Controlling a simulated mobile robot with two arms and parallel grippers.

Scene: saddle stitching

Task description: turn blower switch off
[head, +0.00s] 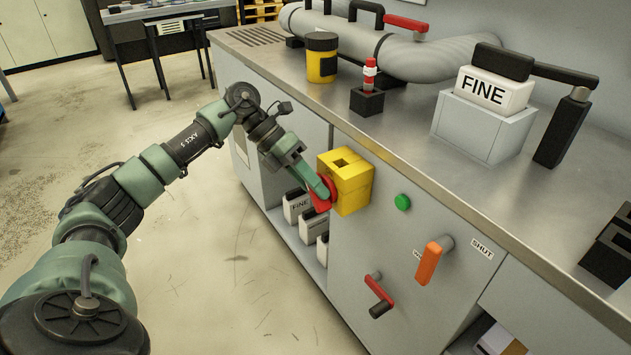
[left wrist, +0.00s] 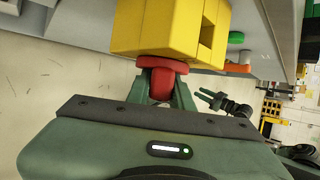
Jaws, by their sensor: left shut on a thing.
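A yellow switch box (head: 349,180) is fixed to the front of the grey cabinet, with a red knob (head: 321,196) on its left face. My left gripper (head: 322,190) reaches in from the left and is shut on the red knob. In the left wrist view the red knob (left wrist: 162,77) sits between the two green fingers, against the yellow box (left wrist: 170,30). The fingers hide part of the knob in the head view. My right gripper does not show clearly in the head view.
A green button (head: 403,202), an orange handle (head: 431,262) and a red lever (head: 379,290) are on the cabinet front to the right. The steel worktop (head: 400,140) overhangs above. Labelled containers (head: 297,206) stand on the shelf below left.

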